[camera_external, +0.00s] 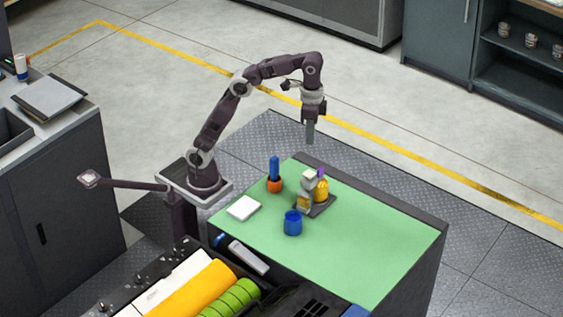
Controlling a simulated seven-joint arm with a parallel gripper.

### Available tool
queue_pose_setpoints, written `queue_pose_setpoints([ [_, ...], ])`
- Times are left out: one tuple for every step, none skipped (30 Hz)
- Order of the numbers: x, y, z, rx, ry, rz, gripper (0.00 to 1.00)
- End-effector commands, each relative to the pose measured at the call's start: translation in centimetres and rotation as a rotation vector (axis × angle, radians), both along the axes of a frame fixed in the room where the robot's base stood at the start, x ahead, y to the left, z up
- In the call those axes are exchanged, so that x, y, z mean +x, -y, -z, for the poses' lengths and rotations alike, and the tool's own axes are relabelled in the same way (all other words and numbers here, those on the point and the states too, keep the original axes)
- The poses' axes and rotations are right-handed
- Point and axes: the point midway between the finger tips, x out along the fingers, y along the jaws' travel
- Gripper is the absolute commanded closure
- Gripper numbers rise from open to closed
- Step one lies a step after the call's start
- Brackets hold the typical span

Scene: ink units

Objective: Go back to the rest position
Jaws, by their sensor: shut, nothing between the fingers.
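My gripper (310,133) hangs from my arm, pointing down, high above the back part of the green table top (365,245). Its fingers are together with nothing between them. It is apart from all objects on the table. Below and in front of it, a dark tray (323,208) holds a yellow unit (321,190) with a purple top and a grey and tan piece (305,203). A blue item stands in or on an orange-red base (274,185) to the left. A blue cup (293,223) stands in front of the tray.
A white square block (243,208) lies near the table's left edge. A dark raised strip (390,195) runs along the table's back edge. At the front are a yellow roll (200,290) and green rings (232,298). The table's right side is clear.

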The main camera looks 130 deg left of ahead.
Motion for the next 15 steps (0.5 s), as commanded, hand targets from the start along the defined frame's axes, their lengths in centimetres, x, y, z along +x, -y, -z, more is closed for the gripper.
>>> queue_pose_setpoints([
  [0.0, 0.0, 0.0, 0.000, 0.001, 0.001, 1.00],
  [-0.1, 0.2, -0.1, 0.001, 0.005, 0.004, 1.00],
  [-0.4, 0.6, -0.3, 0.002, 0.015, 0.014, 1.00],
  [-0.8, 1.2, -0.5, 0.004, 0.028, 0.026, 1.00],
  [-1.4, 1.9, -0.6, 0.007, 0.046, 0.043, 1.00],
  [-2.5, 3.2, -0.8, 0.012, 0.075, 0.073, 1.00],
  [-3.5, 4.3, -0.8, 0.017, 0.102, 0.099, 1.00],
  [-4.6, 5.5, -0.6, 0.024, 0.132, 0.130, 1.00],
  [-6.3, 7.0, -0.1, 0.033, 0.172, 0.173, 1.00],
  [-7.6, 8.1, 0.5, 0.041, 0.201, 0.204, 1.00],
  [-9.0, 9.1, 1.2, 0.048, 0.229, 0.235, 1.00],
  [-10.9, 10.4, 2.4, 0.059, 0.267, 0.276, 1.00],
  [-12.3, 11.3, 3.4, 0.068, 0.296, 0.309, 1.00],
  [-13.7, 12.1, 4.6, 0.076, 0.322, 0.339, 1.00],
  [-15.4, 13.0, 6.2, 0.086, 0.355, 0.376, 1.00],
])
